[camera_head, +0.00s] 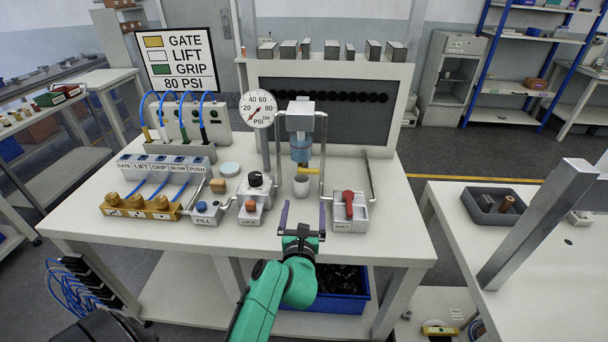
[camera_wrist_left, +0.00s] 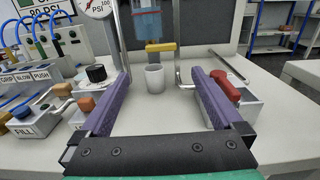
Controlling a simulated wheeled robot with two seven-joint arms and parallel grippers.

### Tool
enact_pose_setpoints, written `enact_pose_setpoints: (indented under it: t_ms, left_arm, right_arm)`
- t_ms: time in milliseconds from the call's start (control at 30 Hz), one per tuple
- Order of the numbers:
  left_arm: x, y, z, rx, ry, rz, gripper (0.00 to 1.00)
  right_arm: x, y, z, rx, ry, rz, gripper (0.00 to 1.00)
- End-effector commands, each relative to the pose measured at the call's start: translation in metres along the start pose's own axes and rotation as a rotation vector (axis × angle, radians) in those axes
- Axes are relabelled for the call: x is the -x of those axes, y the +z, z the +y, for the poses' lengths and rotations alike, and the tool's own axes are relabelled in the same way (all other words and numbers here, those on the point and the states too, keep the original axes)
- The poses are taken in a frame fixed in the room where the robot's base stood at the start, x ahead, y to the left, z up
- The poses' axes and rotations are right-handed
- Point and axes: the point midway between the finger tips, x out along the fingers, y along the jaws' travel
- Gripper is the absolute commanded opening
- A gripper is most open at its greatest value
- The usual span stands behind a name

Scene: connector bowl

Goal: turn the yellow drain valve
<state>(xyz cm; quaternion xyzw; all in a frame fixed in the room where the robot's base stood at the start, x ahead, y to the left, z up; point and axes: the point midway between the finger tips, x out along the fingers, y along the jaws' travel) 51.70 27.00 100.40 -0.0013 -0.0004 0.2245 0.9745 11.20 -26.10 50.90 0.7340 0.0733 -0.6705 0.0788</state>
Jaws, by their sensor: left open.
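The yellow drain valve (camera_head: 308,171) is a small bar under the blue filter bowl (camera_head: 300,150) on the bench. In the left wrist view the valve (camera_wrist_left: 161,47) lies crosswise, just above and behind a grey cup (camera_wrist_left: 155,78). The cup (camera_head: 302,187) stands on the bench below the bowl. My left gripper (camera_head: 303,210), on a green arm, is open and empty near the bench's front edge. Its purple fingers (camera_wrist_left: 159,82) point toward the cup and valve, apart from both. My right gripper is not in view.
A red-handled SHUT valve box (camera_head: 350,222) stands right of my gripper. The LOCK box (camera_head: 252,214) and FILL box (camera_head: 207,211) stand left. A pressure gauge (camera_head: 258,109) and bent metal pipes flank the bowl. The bench top (camera_head: 395,225) is clear at right.

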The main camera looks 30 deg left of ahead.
Motion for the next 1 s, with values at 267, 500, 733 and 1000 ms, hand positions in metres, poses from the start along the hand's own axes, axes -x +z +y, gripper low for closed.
enact_pose_setpoints:
  t_ms: [267, 500, 733, 1000]
  left_arm:
    - [-0.053, 0.004, -0.001, 0.001, 0.0, -0.002, 1.0]
    - [-0.116, 0.002, -0.001, 0.0, -0.001, -0.001, 1.0]
    - [-0.143, 0.0, -0.001, -0.002, -0.002, -0.001, 1.0]
    - [-0.144, 0.0, -0.001, -0.003, -0.003, 0.0, 0.85]
  right_arm:
    - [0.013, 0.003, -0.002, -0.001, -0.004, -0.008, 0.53]
    - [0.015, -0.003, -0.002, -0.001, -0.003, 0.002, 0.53]
    - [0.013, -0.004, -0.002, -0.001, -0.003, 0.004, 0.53]
    - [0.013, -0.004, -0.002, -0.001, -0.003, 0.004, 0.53]
